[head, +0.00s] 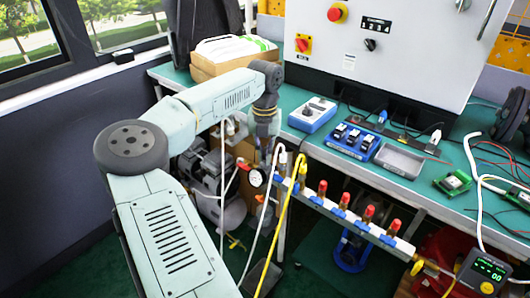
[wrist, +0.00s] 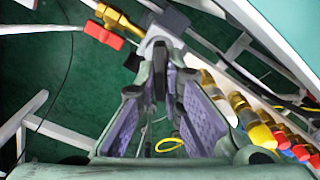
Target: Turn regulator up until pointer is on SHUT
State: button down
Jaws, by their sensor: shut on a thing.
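My gripper (head: 266,140) reaches down at the left end of the pipe manifold, just above a small round white-faced gauge (head: 255,177) with red on it. In the wrist view its purple-padded fingers (wrist: 160,58) come together around a narrow dark part (wrist: 160,82), and the gripper is shut on it. I take this part to be the regulator; the fingers hide most of it. No pointer or SHUT mark can be read in either view.
The manifold (head: 340,213) carries several red-capped fittings, with white and yellow hoses at its left end. A red-handled brass valve (wrist: 105,35) is near the fingers. The green bench (head: 300,143) holds a blue dial box (head: 312,115). A handheld display (head: 485,272) sits lower right.

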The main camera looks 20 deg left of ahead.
dwell(0.4)
jog(key=c, duration=1.7)
grip_release()
notch_tip(320, 180, up, 12)
jog(key=shift+r, duration=0.1)
